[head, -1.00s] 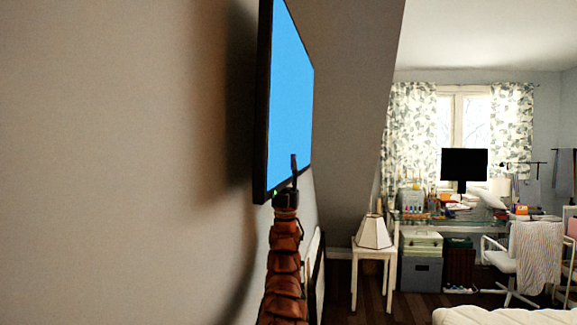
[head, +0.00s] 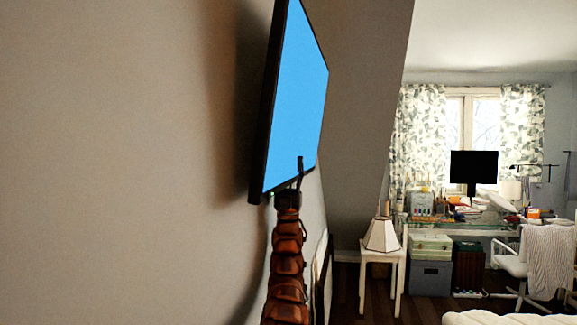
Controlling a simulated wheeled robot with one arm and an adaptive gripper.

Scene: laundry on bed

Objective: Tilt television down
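The television (head: 297,100) hangs on the wall at the upper middle of the head view, seen at a steep side angle, with a lit blue screen and a dark frame. It leans, its top edge further right than its bottom edge. My gripper (head: 299,172) is at the bottom edge of the television, at the end of my orange-brown arm. One dark finger shows upright against the lower screen. The other finger is hidden or too dark to make out, and I cannot tell whether the gripper touches the frame.
The bare wall (head: 110,160) fills the left. A white side table (head: 380,256) with a lamp (head: 382,234) stands right of my arm. Further back are a cluttered desk, a black monitor (head: 473,167) and a white chair (head: 511,262). A bed corner (head: 505,318) shows at the lower right.

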